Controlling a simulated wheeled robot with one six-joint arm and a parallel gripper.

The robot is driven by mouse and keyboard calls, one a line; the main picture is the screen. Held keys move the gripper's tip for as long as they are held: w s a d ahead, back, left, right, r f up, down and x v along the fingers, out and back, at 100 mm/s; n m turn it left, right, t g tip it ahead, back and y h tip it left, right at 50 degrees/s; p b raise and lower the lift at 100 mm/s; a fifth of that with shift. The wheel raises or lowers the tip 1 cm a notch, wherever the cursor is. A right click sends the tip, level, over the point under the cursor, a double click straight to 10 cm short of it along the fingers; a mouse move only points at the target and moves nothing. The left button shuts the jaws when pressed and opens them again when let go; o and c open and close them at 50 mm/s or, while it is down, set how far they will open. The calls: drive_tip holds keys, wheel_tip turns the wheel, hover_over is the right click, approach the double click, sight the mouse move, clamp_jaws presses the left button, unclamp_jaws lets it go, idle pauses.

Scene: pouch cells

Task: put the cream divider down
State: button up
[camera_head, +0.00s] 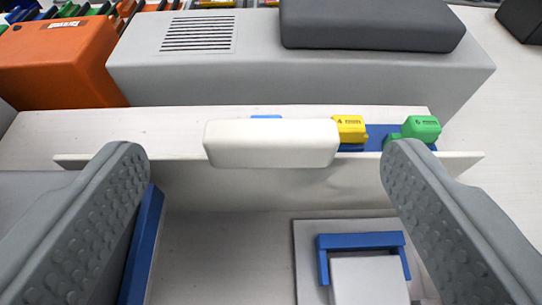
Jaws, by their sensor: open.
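The cream divider (270,146) is in the middle of the view. Its thick, rounded cream block sits at the top edge of a long, thin, pale upright panel (400,172) that runs across the view. My gripper (262,160) is open, with one grey ribbed finger on the left and one on the right. The block lies between the fingertips with a clear gap on both sides, and neither finger appears to touch it. The panel's lower edge and what it rests on are hard to make out.
Behind the panel are a yellow part (350,129) and a green part (421,128) on a blue holder. A blue bracket (360,241) stands in front at lower right. A grey housing (290,75) and an orange box (60,60) stand farther back. Pale floor is clear at lower middle.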

sight(270, 132)
drive_tip(key=x, duration=0.4)
drive_tip(key=shift+w+d+f, duration=0.1)
drive_tip(key=shift+w+f, duration=0.15)
drive_tip(key=shift+w, duration=0.1)
drive_tip(key=c, duration=1.5)
drive_tip(key=shift+r, duration=0.1)
wheel_tip(270, 132, up, 18)
drive_tip(key=shift+f, duration=0.1)
